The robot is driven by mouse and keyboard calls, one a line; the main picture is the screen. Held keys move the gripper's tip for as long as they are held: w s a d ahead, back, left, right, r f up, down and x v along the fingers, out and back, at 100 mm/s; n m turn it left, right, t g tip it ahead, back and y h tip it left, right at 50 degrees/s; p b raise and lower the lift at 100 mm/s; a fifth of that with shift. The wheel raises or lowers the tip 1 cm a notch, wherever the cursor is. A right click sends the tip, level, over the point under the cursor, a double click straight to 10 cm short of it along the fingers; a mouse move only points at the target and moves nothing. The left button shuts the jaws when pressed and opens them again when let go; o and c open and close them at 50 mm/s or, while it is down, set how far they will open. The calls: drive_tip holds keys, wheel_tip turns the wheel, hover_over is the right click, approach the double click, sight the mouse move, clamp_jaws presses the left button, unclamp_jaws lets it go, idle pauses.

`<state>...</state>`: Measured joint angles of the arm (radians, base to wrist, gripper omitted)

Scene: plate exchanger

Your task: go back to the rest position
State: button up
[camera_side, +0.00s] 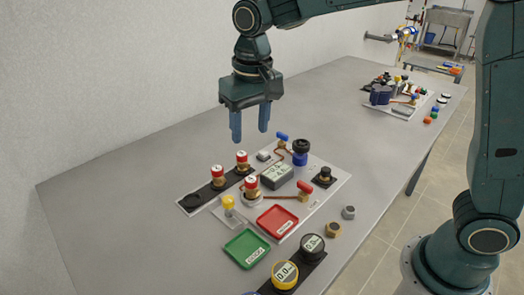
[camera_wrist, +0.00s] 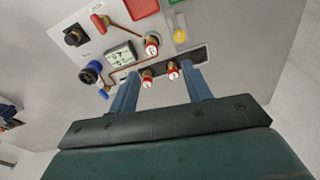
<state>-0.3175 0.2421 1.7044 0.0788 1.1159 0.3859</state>
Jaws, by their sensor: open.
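Two red-capped fittings (camera_side: 218,172) (camera_side: 242,157) stand in a black strip (camera_side: 193,203) below my gripper. A third red-capped fitting (camera_side: 251,183) stands on the board next to a grey display box (camera_side: 276,175).
A red tray (camera_side: 277,221) and a green tray (camera_side: 247,249) lie at the front. Yellow and black gauges (camera_side: 285,274) (camera_side: 312,245) stand near the front edge. Loose nuts (camera_side: 348,212) (camera_side: 333,230) lie to the right. A second board (camera_side: 405,108) is farther back. The table's left side is clear.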

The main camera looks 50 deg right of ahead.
drive_tip(key=s+d+r+t, duration=0.2)
drive_tip(key=s+d+r, duration=0.3)
drive_tip(key=s+d, duration=0.45)
drive_tip(key=s+d+f+t, duration=0.1)
drive_tip(key=s, duration=0.6)
drive_tip(key=s+d+f+n+t, duration=0.1)
drive_tip(key=s+d, duration=0.1)
drive_tip(key=s, duration=0.5)
drive_tip(key=shift+f+n+t, duration=0.3)
drive_tip(key=shift+f, duration=0.1)
